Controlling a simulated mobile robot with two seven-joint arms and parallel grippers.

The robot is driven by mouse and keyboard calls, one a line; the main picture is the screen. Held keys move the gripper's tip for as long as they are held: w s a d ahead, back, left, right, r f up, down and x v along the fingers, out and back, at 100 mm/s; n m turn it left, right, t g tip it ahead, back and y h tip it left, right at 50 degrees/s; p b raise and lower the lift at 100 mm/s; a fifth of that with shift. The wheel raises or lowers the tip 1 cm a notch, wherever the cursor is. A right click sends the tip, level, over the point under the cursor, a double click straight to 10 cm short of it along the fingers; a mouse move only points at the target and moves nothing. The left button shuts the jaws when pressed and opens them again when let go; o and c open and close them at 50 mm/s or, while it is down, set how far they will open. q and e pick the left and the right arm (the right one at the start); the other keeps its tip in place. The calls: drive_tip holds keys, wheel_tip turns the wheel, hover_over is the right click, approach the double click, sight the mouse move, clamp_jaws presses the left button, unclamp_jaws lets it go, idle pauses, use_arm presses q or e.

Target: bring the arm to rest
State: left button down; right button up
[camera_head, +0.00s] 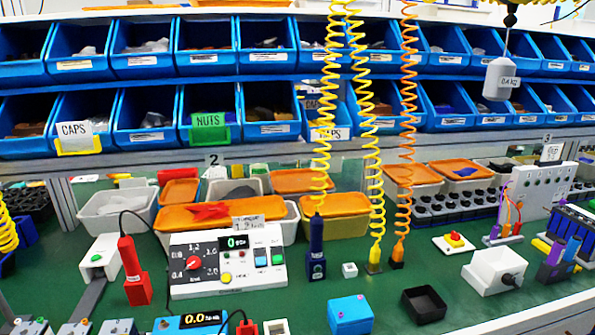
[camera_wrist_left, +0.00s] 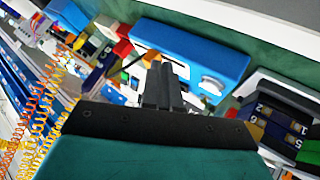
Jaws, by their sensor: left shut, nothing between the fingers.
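The white control panel (camera_head: 228,286) stands on the green bench in the head view. It carries a rotary knob (camera_head: 193,262) on a dark dial at its left, a small green-lit display and several buttons. My left gripper (camera_wrist_left: 164,68) shows only in the left wrist view. Its fingers are shut together with nothing between them. They overlap a blue box-shaped device (camera_wrist_left: 222,50) in the picture; whether they touch it cannot be told. Neither arm shows in the head view, and my right gripper is out of sight.
Blue bins (camera_head: 275,115) line the back in two rows. Coiled yellow and orange cables (camera_head: 405,130) hang over the bench. A red handheld tool (camera_head: 133,272), a blue box (camera_head: 350,314) and a black open box (camera_head: 424,305) stand near the front. Some green bench surface between them is bare.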

use_arm(q)
drive_tip(key=s+d+f+m+t+y, duration=0.1)
drive_tip(key=s+d+f, duration=0.2)
drive_tip(key=s, duration=0.4)
drive_tip(key=s+d+f+m+t+y, duration=0.1)
drive_tip(key=s+d+f+y, duration=0.1)
drive_tip(key=s+d+f, duration=0.2)
drive_tip(key=s+f, duration=0.1)
drive_tip(key=s, duration=0.2)
drive_tip(key=shift+s+d+f+m+t+y, duration=0.15)
drive_tip(key=shift+f+m+t+y, duration=0.15)
drive_tip(key=shift+f+m, duration=0.1)
idle(0.8)
